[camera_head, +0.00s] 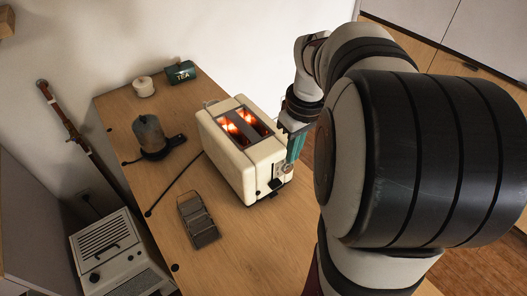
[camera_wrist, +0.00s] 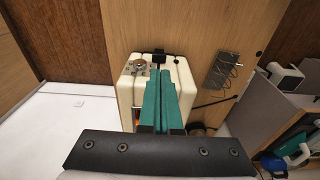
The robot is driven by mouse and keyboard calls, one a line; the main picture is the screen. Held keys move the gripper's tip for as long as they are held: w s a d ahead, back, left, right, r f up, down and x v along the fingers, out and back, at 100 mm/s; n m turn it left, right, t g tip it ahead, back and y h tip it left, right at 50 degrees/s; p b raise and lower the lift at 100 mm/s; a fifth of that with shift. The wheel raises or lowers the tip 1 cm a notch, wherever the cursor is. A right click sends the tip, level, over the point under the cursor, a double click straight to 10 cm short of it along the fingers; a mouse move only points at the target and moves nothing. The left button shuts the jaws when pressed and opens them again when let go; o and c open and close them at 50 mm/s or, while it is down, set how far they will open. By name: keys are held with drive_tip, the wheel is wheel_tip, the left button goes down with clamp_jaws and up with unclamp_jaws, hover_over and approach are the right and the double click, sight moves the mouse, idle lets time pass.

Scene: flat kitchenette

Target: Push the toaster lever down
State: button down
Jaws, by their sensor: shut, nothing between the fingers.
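The cream toaster (camera_head: 232,163) stands on the wooden counter, and its two top slots (camera_head: 240,126) glow orange. In the wrist view the toaster (camera_wrist: 127,92) is partly hidden behind my fingers. A black lever (camera_head: 275,184) shows low on its front end; in the wrist view a black part that looks like this lever (camera_wrist: 158,54) lies just beyond my fingertips. A round knob (camera_wrist: 139,65) sits beside it. My gripper (camera_head: 291,160) has green fingers, shut and empty, pointing down beside the toaster's front right corner. I cannot tell whether they touch it.
A toast rack (camera_head: 199,220) lies in front of the toaster. A dark pot (camera_head: 150,135), a white jar (camera_head: 144,87) and a green TEA tin (camera_head: 181,73) stand behind and left. A white appliance (camera_head: 112,252) is at lower left.

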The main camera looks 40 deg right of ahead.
drive_tip(key=shift+s+r, duration=0.15)
drive_tip(key=shift+r, duration=1.45)
drive_tip(key=s+a+f+m, duration=0.1)
drive_tip(key=s+a, duration=0.3)
drive_tip(key=a, duration=0.4)
drive_tip(key=s+a+f+m+g+y, duration=0.1)
drive_tip(key=s+a+f+m, duration=0.1)
drive_tip(key=s+a, duration=0.3)
drive_tip(key=s+a+f+m, duration=0.2)
drive_tip(key=s+a, duration=0.2)
drive_tip(key=a, duration=0.7)
drive_tip(key=shift+s+y, duration=0.25)
drive_tip(key=shift+y, duration=0.15)
